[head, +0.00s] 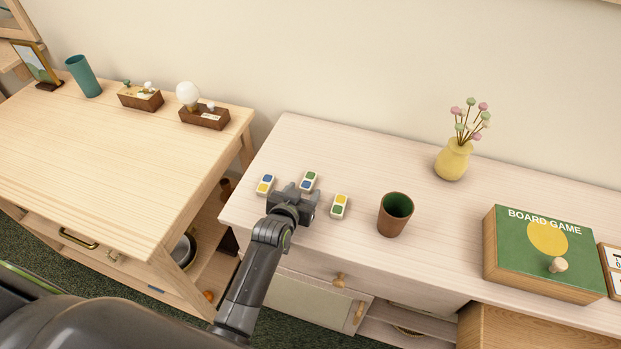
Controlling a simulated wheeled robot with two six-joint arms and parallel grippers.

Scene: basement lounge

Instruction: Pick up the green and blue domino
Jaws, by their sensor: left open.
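The green and blue domino (309,180) lies on the pale wooden cabinet top, its green half toward the wall and its blue half toward me. My left gripper (300,190) is open just in front of it, fingers pointing at it. The near end of the domino is close to the fingertips; I cannot tell whether they touch. A blue and yellow domino (265,185) lies to the left of the gripper. A yellow and green domino (340,206) lies to its right. My right gripper is not in view.
A brown cup with a green inside (394,216) stands right of the dominoes. Farther right are a yellow vase with flowers (453,160) and a green board game box (543,250). The cabinet top (350,150) is clear behind the dominoes. A wooden table (110,160) stands left.

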